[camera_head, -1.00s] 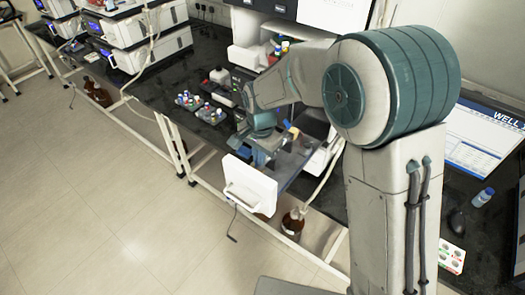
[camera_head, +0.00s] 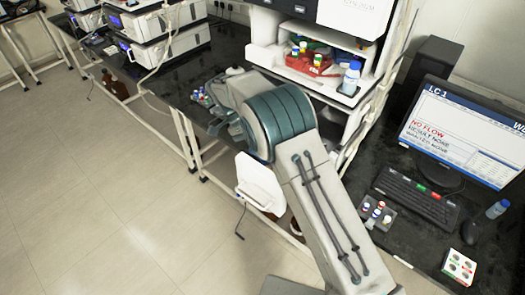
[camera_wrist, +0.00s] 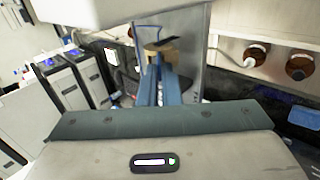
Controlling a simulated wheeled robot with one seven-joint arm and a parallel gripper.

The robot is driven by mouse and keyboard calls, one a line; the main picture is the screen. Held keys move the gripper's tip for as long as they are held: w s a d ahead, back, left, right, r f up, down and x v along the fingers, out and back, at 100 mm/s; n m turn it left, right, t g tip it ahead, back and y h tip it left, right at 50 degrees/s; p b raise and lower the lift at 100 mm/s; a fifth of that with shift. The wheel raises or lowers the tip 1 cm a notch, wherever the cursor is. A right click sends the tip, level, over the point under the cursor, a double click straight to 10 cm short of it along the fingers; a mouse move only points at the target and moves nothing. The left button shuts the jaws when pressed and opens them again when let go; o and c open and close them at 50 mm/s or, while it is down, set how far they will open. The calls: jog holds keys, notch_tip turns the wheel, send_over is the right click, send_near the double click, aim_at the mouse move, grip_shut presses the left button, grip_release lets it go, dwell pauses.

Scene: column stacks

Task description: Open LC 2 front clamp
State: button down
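In the wrist view, my gripper (camera_wrist: 160,92) reaches forward with two narrow blue fingers close together. Just beyond their tips is a tan round piece with a dark lever-like part (camera_wrist: 160,46), inside a grey recess with a thin blue outline. It may be the clamp, but I see no label. Whether the fingers touch it or have closed on it is unclear. In the head view my own arm hides the gripper and the clamp area. A white door-like panel (camera_head: 260,183) stands out at the bench front beside my arm.
A monitor (camera_head: 468,135) reading LC 1 and NO FLOW, a keyboard (camera_head: 415,193) and a small vial tray (camera_head: 376,214) are on the right bench. White instruments (camera_head: 165,45) are stacked at the back left. The floor (camera_head: 110,200) at left is clear.

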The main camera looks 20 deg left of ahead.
jog(key=shift+a+f+h, duration=0.1)
jog(key=shift+a+h, duration=0.05)
jog(key=shift+h, duration=0.25)
jog(key=c, duration=1.6)
grip_release()
jog(key=shift+w, duration=0.1)
